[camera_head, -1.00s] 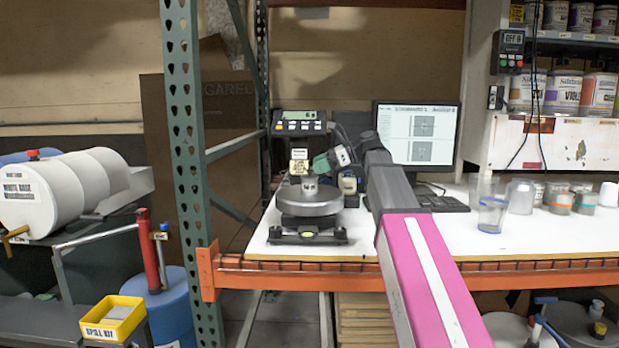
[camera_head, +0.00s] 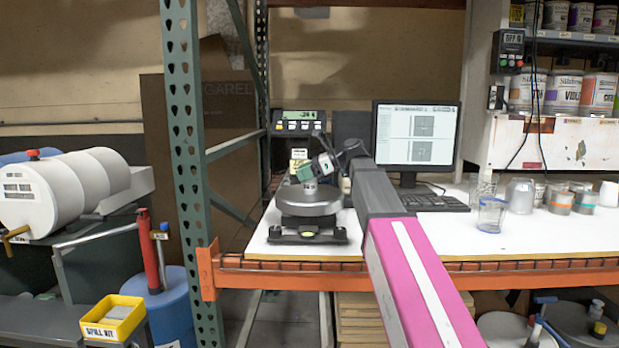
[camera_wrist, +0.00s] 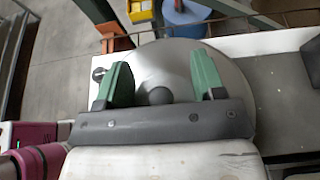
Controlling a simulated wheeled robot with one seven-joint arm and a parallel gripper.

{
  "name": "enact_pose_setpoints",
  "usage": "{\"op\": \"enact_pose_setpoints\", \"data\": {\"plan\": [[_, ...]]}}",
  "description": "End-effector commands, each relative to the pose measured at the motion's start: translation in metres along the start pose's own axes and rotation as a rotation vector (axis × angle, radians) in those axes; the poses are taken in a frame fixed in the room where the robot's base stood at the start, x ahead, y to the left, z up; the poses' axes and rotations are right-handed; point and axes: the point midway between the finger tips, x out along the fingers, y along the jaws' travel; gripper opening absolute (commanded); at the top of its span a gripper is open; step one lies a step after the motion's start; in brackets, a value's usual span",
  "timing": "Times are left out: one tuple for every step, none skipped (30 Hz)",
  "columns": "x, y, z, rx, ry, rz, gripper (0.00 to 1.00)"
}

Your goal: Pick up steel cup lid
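A round grey steel disc with a small raised knob, which looks like the steel cup lid (camera_head: 309,204), sits on the bench scale in the head view. In the wrist view the wide disc (camera_wrist: 235,95) lies under my gripper (camera_wrist: 161,72), with its dark round knob (camera_wrist: 160,95) between the two green fingers. The fingers are apart, with a gap on each side of the knob. In the head view my gripper (camera_head: 314,170) is low over the knob, tilted. I cannot tell the height between the fingertips and the disc.
The scale base (camera_head: 308,236) stands near the white bench's front left edge, beside a green upright post (camera_head: 187,150). A scale display (camera_head: 299,118) stands behind. A monitor (camera_head: 417,135) and keyboard (camera_head: 435,202) are to the right, then a clear cup (camera_head: 491,215) and several jars.

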Motion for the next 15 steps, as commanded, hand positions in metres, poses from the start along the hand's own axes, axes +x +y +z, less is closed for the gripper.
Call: {"op": "enact_pose_setpoints", "data": {"plan": [[0.0,0.0,0.0,0.0,0.0,0.0,0.4],[0.0,0.0,0.0,0.0,0.0,0.0,0.36],[0.0,0.0,0.0,0.0,0.0,0.0,0.36],[0.0,0.0,0.0,0.0,0.0,0.0,0.36],[0.0,0.0,0.0,0.0,0.0,0.0,0.36],[0.0,0.0,0.0,0.0,0.0,0.0,0.36],[0.0,0.0,0.0,0.0,0.0,0.0,0.36],[-0.001,0.0,0.001,0.0,0.0,0.0,0.36],[-0.001,0.0,0.002,0.0,0.0,0.0,0.36],[-0.001,0.0,0.003,0.0,0.0,0.0,0.36],[-0.002,0.0,0.004,0.0,-0.001,0.0,0.36],[-0.003,0.0,0.006,0.0,-0.001,0.0,0.36],[-0.003,-0.001,0.008,-0.001,-0.001,0.0,0.36],[-0.004,-0.001,0.01,-0.001,-0.001,0.0,0.36],[-0.006,-0.001,0.014,-0.001,-0.001,-0.001,0.36]]}}
